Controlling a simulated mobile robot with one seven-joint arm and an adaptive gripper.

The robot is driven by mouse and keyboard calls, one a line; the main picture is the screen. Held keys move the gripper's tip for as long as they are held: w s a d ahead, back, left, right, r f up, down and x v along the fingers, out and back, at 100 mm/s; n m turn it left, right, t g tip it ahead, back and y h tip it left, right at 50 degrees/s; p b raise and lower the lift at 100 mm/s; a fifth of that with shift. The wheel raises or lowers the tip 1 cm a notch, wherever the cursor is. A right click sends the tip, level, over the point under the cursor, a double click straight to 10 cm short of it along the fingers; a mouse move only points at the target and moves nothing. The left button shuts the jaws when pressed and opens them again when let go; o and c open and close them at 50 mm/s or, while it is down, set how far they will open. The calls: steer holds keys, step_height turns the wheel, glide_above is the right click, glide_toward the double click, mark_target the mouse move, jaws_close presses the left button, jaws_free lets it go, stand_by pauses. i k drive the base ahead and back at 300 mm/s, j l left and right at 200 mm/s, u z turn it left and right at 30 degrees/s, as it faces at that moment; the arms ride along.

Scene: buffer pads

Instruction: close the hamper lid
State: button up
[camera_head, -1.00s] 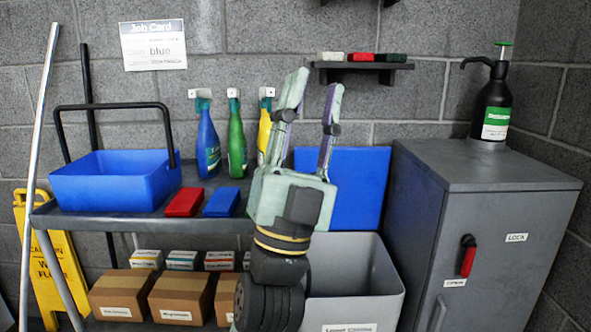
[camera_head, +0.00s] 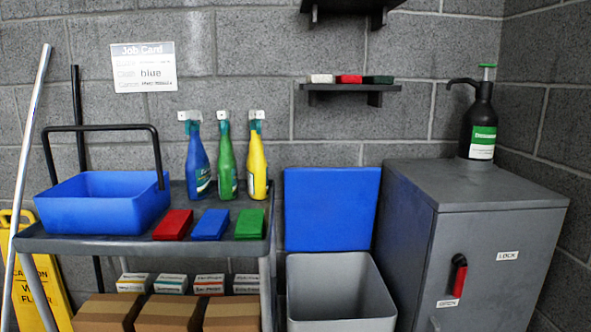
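The hamper (camera_head: 342,321) is a grey open-topped bin between the cart and the grey cabinet. Its blue lid (camera_head: 332,210) stands upright at the back of the bin, against the wall, so the hamper is open. The inside looks empty as far as I can see; its bottom is partly hidden. My gripper is not in the head view.
A cart (camera_head: 60,243) on the left holds a blue bucket (camera_head: 105,208), red, blue and green pads (camera_head: 211,224), and boxes below. Spray bottles (camera_head: 227,160) hang behind it. The grey cabinet (camera_head: 475,190) on the right carries a black pump bottle (camera_head: 481,125). A small shelf (camera_head: 350,88) is above the lid.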

mark_target(326, 209)
steer(key=i+l, duration=0.1)
steer(key=l, duration=0.55)
steer(key=i+l, duration=0.15)
steer(key=l, duration=0.2)
steer(key=i+l+u, duration=0.1)
steer(key=i+l, duration=0.55)
